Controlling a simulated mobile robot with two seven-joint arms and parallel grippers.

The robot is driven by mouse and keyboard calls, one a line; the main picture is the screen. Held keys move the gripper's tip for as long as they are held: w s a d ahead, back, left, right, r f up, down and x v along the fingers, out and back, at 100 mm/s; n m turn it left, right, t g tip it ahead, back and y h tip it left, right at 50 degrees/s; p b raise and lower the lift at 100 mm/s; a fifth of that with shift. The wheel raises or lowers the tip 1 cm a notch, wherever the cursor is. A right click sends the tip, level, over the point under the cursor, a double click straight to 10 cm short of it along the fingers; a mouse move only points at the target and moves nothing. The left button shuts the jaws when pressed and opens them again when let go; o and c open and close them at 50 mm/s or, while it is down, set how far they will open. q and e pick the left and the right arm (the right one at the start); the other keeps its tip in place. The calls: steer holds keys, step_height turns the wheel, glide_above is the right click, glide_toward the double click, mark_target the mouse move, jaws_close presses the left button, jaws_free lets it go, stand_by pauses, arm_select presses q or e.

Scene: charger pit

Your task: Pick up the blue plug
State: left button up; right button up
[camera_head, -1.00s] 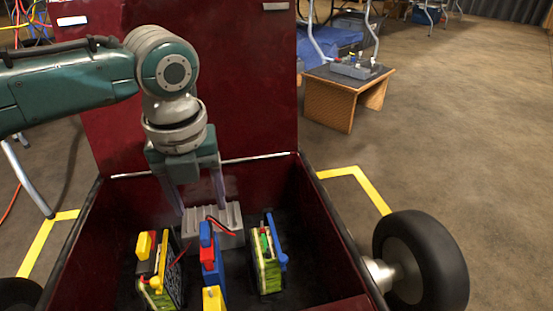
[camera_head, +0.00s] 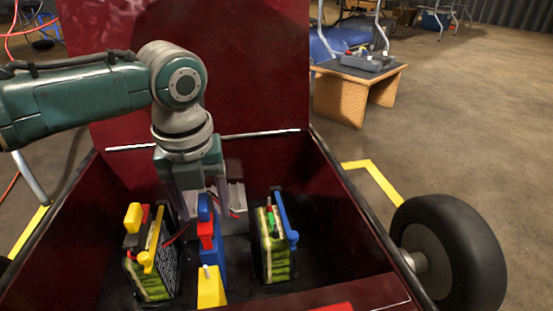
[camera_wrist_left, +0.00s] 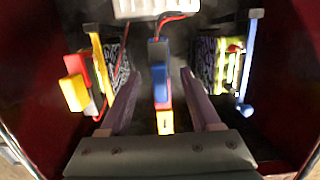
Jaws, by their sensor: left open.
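The blue plug (camera_head: 205,205) stands near the middle of the dark red box, just behind a red plug (camera_head: 207,230). My left gripper (camera_head: 199,206) points down into the box and is open. In the left wrist view the blue plug (camera_wrist_left: 158,77) lies between the two open fingers (camera_wrist_left: 159,82), with gaps on both sides. Whether the fingertips are level with the plug I cannot tell. My right gripper is not in view.
A battery with a yellow holder (camera_head: 156,246) stands to the left, and another with a blue holder (camera_head: 283,222) to the right. A yellow block (camera_head: 210,288) is in front. A pale finned block (camera_head: 236,205) sits behind. The box's walls (camera_head: 340,220) enclose them.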

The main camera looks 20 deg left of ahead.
arm_select(q)
steer(key=shift+r, duration=0.1)
jaws_close()
stand_by(0.3)
steer(key=shift+r, duration=0.1)
step_height(320, 180, up, 20)
steer(key=p, duration=1.4)
steer(key=b, duration=0.8)
glide_above(203, 198)
steer(key=shift+s+d+f, duration=0.1)
steer(key=shift+s+f, duration=0.05)
steer(key=shift+f, duration=3.35)
steer(key=shift+s+d+f, duration=0.1)
steer(key=shift+s+f, duration=0.05)
steer(key=shift+f, duration=3.35)
